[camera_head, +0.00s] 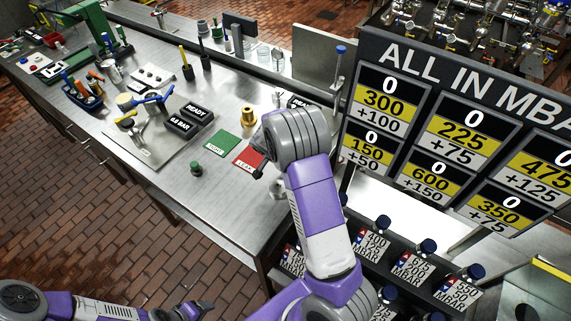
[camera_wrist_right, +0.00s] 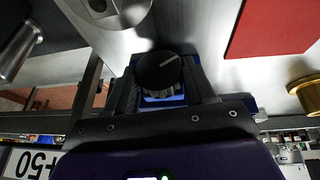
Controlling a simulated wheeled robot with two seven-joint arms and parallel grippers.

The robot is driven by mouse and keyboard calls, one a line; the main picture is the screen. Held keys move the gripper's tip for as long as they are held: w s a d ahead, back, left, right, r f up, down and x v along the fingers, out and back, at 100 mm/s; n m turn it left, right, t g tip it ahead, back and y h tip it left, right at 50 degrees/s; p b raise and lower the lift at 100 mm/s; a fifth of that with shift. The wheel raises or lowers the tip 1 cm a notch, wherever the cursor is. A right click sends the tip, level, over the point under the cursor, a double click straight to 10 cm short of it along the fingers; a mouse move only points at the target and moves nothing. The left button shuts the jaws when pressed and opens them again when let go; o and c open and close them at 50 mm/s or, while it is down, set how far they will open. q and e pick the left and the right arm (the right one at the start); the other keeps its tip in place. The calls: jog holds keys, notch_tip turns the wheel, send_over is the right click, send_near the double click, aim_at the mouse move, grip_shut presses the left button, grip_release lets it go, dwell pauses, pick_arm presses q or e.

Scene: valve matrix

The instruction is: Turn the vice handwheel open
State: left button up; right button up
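A blue handle with arms (camera_head: 152,98) stands on a grey plate on the left part of the bench; it looks like the handwheel, but the vice body is not clear. My right gripper (camera_wrist_right: 165,85) is over the bench near the red mat. Its fingers stand on both sides of a black knob (camera_wrist_right: 160,72) with a white line and blue below, and appear to grip it. In the head view my right wrist hides most of it. My left gripper (camera_head: 190,311) is low at the bottom left, away from the bench; its finger gap is unclear.
Green mat (camera_head: 222,143) and red mat (camera_head: 250,158) lie on the bench. A brass fitting (camera_head: 248,115) stands behind them. Black READY signs (camera_head: 190,118) stand beside the grey plate (camera_head: 125,145). A number board (camera_head: 440,125) and a rack of dark-capped valves (camera_head: 383,222) are at the right.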

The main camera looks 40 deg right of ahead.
jog(key=c, duration=0.4)
jog(key=shift+o, duration=0.2)
jog(key=g, duration=0.1)
jog(key=g+h, duration=0.1)
jog(key=shift+w+n+g, duration=0.25)
jog(key=shift+n+g, duration=0.05)
jog(key=shift+w+a+f+g+h, duration=0.1)
jog(key=shift+f+g+h, duration=0.1)
jog(key=shift+g, duration=0.4)
jog(key=shift+w+a+f+g+h, duration=0.1)
jog(key=shift+g+h, duration=0.1)
jog(key=shift+g, duration=0.4)
jog(key=g+b, duration=0.1)
jog(key=n+g+h+b, duration=0.1)
jog(key=shift+w+f+g, duration=0.1)
jog(key=shift+f+g, duration=0.1)
jog(key=shift+g, duration=0.2)
jog(key=g+h+b, duration=0.1)
jog(key=g+b, duration=0.1)
jog(key=b, duration=0.1)
jog(key=shift+f+n+h, duration=0.1)
jog(key=shift+n+h, duration=0.2)
jog(key=shift+n, duration=0.1)
jog(key=shift+w+b, duration=0.1)
jog(key=shift+b, duration=0.3)
jog(key=shift+g, duration=0.3)
